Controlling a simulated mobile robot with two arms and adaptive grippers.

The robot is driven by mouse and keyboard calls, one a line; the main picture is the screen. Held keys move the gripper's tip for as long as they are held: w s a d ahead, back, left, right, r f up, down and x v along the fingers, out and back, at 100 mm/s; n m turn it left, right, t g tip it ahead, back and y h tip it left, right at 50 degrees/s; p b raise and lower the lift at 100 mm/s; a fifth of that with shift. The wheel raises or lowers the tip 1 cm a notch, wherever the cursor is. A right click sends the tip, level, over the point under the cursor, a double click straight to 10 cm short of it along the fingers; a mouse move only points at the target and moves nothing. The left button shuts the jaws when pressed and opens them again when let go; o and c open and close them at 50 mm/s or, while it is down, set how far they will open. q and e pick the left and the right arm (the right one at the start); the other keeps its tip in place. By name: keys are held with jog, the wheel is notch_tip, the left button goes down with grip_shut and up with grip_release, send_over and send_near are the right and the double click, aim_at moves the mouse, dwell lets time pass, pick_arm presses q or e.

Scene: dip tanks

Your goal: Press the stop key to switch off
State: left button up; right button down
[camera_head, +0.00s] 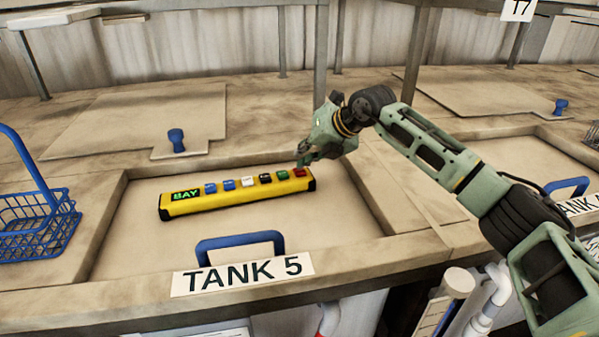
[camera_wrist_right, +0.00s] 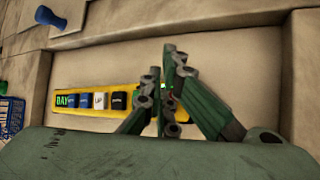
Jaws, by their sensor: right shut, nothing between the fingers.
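In the right wrist view the fingers (camera_wrist_right: 168,100) cover the right end of the box (camera_wrist_right: 90,88). My left gripper is not in view.
The tank 5 lid has a blue handle (camera_head: 240,246) in front of the box. A blue wire basket (camera_head: 38,230) stands at the left. Blue knobs (camera_head: 177,140) stand on the covers behind. Upright metal posts (camera_head: 321,60) rise at the back.

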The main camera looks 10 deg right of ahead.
jog(key=shift+f+b, duration=0.35)
jog(key=shift+f, duration=0.15)
dwell(0.7)
jog(key=shift+r, duration=0.1)
jog(key=shift+r+p, duration=0.5)
jog(key=shift+r, duration=0.35)
jog(key=shift+r+p, duration=1.45)
jog(key=shift+r, duration=1.05)
